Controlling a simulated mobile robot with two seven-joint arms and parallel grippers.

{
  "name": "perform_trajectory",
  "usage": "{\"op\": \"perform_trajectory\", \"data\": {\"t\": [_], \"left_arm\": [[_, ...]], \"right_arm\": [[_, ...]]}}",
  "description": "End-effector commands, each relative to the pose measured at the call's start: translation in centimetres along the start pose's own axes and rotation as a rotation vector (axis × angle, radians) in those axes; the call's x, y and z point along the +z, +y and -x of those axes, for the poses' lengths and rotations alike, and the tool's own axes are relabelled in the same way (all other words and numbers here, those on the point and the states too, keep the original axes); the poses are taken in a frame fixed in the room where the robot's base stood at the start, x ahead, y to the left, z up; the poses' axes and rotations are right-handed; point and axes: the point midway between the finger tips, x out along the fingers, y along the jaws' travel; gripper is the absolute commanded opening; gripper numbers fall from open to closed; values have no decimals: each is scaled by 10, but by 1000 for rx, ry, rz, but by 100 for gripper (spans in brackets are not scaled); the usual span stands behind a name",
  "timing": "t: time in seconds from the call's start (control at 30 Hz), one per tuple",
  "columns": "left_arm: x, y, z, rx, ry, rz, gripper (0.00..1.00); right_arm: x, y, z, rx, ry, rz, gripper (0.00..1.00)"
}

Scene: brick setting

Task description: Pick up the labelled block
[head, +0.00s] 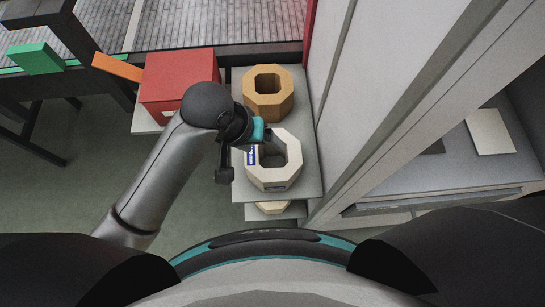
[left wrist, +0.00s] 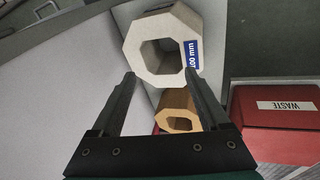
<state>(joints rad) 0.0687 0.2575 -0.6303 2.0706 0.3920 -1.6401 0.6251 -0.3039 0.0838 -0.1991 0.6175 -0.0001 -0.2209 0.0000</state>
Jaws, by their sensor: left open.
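A white octagonal block (head: 274,181) with a hole through it sits on a grey shelf (head: 307,112). It bears a blue label (head: 251,156), which reads "00 mm" in the left wrist view (left wrist: 193,53), its start cut off or hidden. My left gripper (head: 264,139) is at the block's far left side in the head view. In the left wrist view, the open fingers (left wrist: 159,74) are spread with the white block (left wrist: 140,38) ahead of and between their tips. Whether they touch it I cannot tell. My right gripper is not in view.
A tan octagonal block (head: 268,103) stands behind the white one on the shelf. A red box (head: 175,75) labelled WASTE (left wrist: 285,105) is to the left. A pale block (head: 270,208) shows lower down. A tall grey panel (head: 345,90) borders the right.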

Motion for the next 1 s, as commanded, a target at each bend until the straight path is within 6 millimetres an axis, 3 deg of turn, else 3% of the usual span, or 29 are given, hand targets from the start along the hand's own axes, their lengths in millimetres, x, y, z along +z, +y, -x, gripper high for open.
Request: {"op": "perform_trajectory", "data": {"t": [0.17, 0.57, 0.67, 1.0], "left_arm": [[-14, 9, 13, -83, -90, 27, 79], [-21, -16, 30, -293, -173, 137, 79], [-19, -21, 20, -301, -176, 143, 79], [-6, -40, -45, -299, -175, 142, 79]], "right_arm": [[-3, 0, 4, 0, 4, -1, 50], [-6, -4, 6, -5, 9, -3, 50], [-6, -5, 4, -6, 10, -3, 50], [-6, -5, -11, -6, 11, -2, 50]]}}
